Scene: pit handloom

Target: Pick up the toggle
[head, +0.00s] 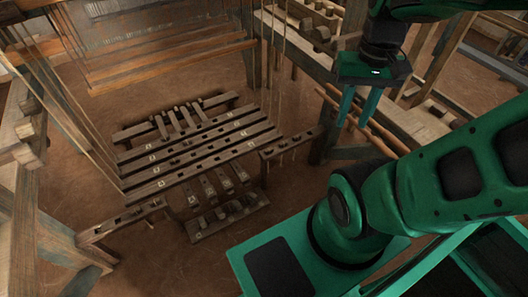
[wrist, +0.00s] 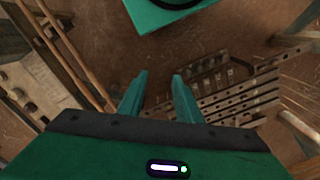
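My gripper (head: 355,120) hangs at the upper right in the head view, fingers pointing down, beside the loom's right side frame. Its two teal fingers stand apart with nothing between them, and the same gap shows in the wrist view (wrist: 159,78). I cannot single out the toggle for certain in either view. Small wooden pieces sit along the treadle assembly (head: 200,150) on the floor, below and left of my gripper. The treadle assembly also shows at the right in the wrist view (wrist: 235,95).
Long wooden rods (head: 352,118) run just behind my gripper. Cords hang from the loom over the treadles. Brown floor (head: 292,196) lies open right of the treadles.

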